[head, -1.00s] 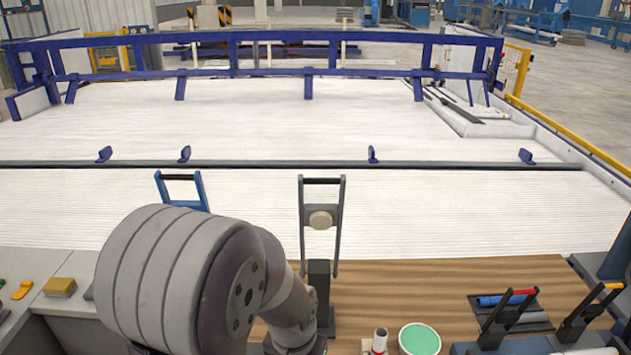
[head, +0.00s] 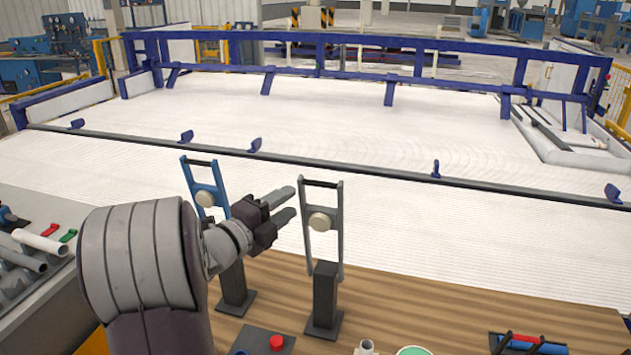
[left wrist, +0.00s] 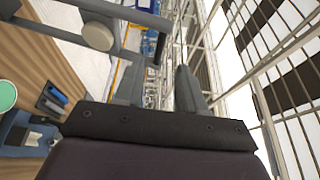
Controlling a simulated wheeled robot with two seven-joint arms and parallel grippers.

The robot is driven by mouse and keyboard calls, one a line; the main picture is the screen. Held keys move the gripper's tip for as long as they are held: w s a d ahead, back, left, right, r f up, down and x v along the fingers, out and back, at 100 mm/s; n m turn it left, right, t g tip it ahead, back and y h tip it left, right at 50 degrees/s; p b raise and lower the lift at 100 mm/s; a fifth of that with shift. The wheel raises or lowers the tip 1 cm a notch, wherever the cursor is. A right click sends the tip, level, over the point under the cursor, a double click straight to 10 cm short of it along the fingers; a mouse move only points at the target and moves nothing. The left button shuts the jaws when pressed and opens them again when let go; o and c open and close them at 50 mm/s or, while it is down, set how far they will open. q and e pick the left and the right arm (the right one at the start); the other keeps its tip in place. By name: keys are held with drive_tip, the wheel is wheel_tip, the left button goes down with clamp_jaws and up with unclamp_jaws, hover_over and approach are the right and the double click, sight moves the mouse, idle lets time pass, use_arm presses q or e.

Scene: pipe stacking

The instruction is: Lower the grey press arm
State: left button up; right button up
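The grey press arm (head: 338,225) stands upright on its dark post (head: 325,295), with a black crossbar on top and a round pale pad (head: 319,222) in its frame. My left gripper (head: 291,201) is just left of the grey arm's frame, at about pad height or slightly above. Its two fingers are apart with nothing between them. In the left wrist view, the gripper (left wrist: 158,80) is also open, and the grey arm's frame and pad (left wrist: 98,36) show at upper left, outside the fingers. I cannot tell whether they touch. My right gripper is out of view.
A blue press arm (head: 188,180) stands upright to the left, behind my left gripper. A red button (head: 276,342) sits on a dark plate at the front. A clamp with a red handle (head: 525,338) is at lower right. The wooden bench (head: 430,300) is clear between.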

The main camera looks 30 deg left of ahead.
sight(321, 185)
use_arm(q)
drive_tip(key=w+d+p, duration=0.1)
drive_tip(key=w, duration=0.2)
drive_tip(key=w+p, duration=0.1)
drive_tip(key=w, duration=0.2)
drive_tip(key=w+d+p, duration=0.1)
drive_tip(key=w+p, duration=0.1)
drive_tip(key=w, duration=0.1)
drive_tip(key=shift+w+d+r, duration=0.3)
drive_tip(key=shift+w, duration=0.05)
drive_tip(key=shift+w+a+f, duration=0.1)
drive_tip(key=shift+w+a, duration=0.05)
drive_tip(key=shift+w, duration=0.1)
drive_tip(key=shift+a+f, duration=0.1)
drive_tip(key=shift+a, duration=0.15)
drive_tip(key=shift+w+d, duration=0.15)
drive_tip(key=shift+d, duration=0.05)
drive_tip(key=shift+c, duration=0.4)
drive_tip(key=shift+d, duration=0.1)
clamp_jaws()
